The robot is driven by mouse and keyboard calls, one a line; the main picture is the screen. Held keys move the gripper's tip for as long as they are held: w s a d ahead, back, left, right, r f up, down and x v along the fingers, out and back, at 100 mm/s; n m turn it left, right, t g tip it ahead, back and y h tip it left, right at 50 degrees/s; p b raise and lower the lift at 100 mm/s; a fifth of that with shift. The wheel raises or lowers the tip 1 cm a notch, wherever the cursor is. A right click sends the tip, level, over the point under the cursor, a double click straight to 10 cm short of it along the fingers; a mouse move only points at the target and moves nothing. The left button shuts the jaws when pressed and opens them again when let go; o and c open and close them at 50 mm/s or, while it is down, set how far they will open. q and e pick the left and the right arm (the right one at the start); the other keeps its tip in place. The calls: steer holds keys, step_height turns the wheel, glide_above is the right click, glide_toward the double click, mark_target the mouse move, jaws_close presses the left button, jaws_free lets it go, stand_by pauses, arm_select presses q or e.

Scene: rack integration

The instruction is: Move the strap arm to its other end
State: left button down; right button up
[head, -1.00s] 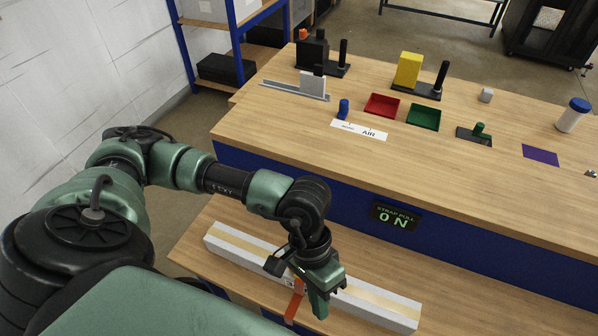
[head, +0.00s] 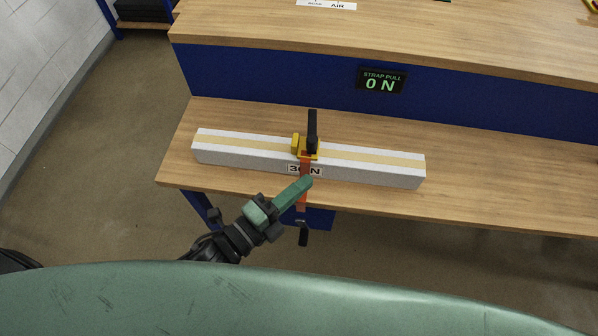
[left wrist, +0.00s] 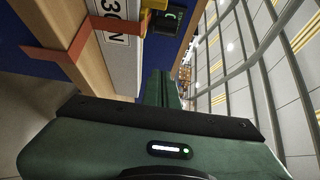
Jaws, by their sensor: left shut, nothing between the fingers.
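A yellow buckle (head: 300,146) sits on top of a long white bar with a tan stripe (head: 235,150). A black strap arm (head: 312,124) stands up from the buckle, pointing away from me. An orange strap (head: 303,205) runs down the bar's front and hangs past the shelf edge, with a black end piece (head: 303,233) below. My left gripper (head: 305,184) is shut and empty, in front of the bar, its tip overlapping the strap in the picture. The left wrist view shows its fingers (left wrist: 161,88) together and the strap (left wrist: 55,53) apart from them. My right gripper is out of view.
A "30 N" label (head: 303,170) is on the bar's front, partly covered by the strap. A "STRAP PULL" display (head: 381,81) on the blue panel reads 0 N. The wooden shelf (head: 480,195) is clear right of the bar. The upper worktop (head: 250,25) rises behind.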

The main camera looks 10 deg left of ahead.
mark_target(307, 153)
arm_select(q)
steer(key=w+p, duration=0.1)
steer(key=w, duration=0.1)
steer(key=w+d, duration=0.1)
steer(key=w, duration=0.2)
steer(key=w+d+p, duration=0.1)
steer(key=w, duration=0.2)
steer(key=shift+w+d+r+p, duration=0.15)
steer(key=shift+w+d+p, duration=0.05)
steer(key=shift+p, duration=0.1)
steer(key=shift+a, duration=0.1)
steer(key=shift+a, duration=0.95)
